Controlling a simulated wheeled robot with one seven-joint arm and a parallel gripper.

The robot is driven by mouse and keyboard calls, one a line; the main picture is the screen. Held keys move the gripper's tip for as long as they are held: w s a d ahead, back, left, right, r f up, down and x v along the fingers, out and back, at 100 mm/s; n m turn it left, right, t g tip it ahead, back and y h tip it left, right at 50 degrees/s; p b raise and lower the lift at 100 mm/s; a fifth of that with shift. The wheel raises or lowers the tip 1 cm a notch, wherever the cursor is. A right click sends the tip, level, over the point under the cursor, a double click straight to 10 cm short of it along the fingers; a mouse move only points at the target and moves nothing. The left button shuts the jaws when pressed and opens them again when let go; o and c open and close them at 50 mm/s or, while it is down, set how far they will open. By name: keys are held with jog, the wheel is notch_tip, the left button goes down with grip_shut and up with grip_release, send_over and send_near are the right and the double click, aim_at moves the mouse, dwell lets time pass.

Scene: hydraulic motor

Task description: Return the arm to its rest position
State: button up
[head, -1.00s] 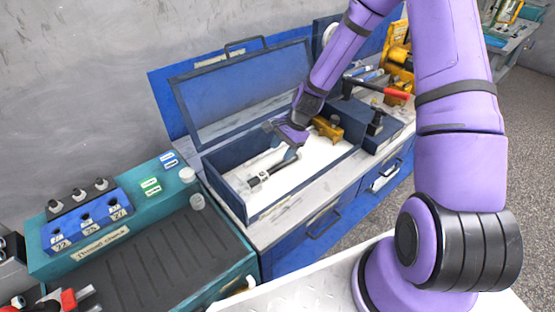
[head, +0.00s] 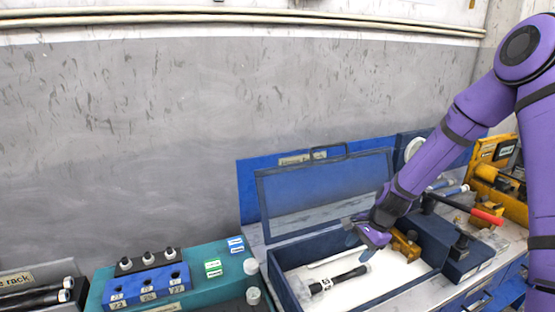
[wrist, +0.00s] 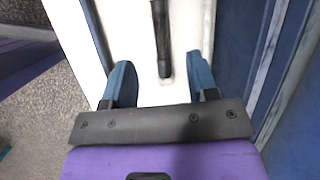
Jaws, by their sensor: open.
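My purple arm comes in from the right of the head view. My gripper (head: 357,228) is over the open blue toolbox (head: 283,290), near its back wall. A black-handled tool (head: 345,277) lies on the toolbox's white floor, below and apart from the fingers. Its dark handle (wrist: 161,40) shows ahead of the fingers in the wrist view.
The toolbox lid (head: 325,195) stands raised behind my gripper. A yellow part (head: 405,245) lies in the box's right side. A red-handled tool (head: 487,216) and yellow equipment (head: 497,180) are further right. A teal bench unit (head: 190,280) stands left. The space above is clear.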

jog(key=s+r+n+t+h, duration=0.15)
jog(key=s+r+n, duration=0.3)
jog(key=r, duration=0.75)
jog(key=s+r+n+t+h, duration=0.15)
jog(key=s+r+n, duration=0.35)
jog(key=r, duration=0.8)
jog(key=s+d+r+n+t, duration=0.1)
jog(key=s+r+n, duration=0.1)
jog(key=s+r, duration=0.3)
jog(key=s+d+r+n+h, duration=0.1)
jog(key=s+r, duration=0.4)
jog(key=s, duration=0.9)
jog(key=shift+s+d+r+n+t+h, duration=0.2)
jog(key=shift+r+n+t+h, duration=0.1)
jog(key=shift+n+t, duration=0.15)
jog(key=shift+w, duration=0.1)
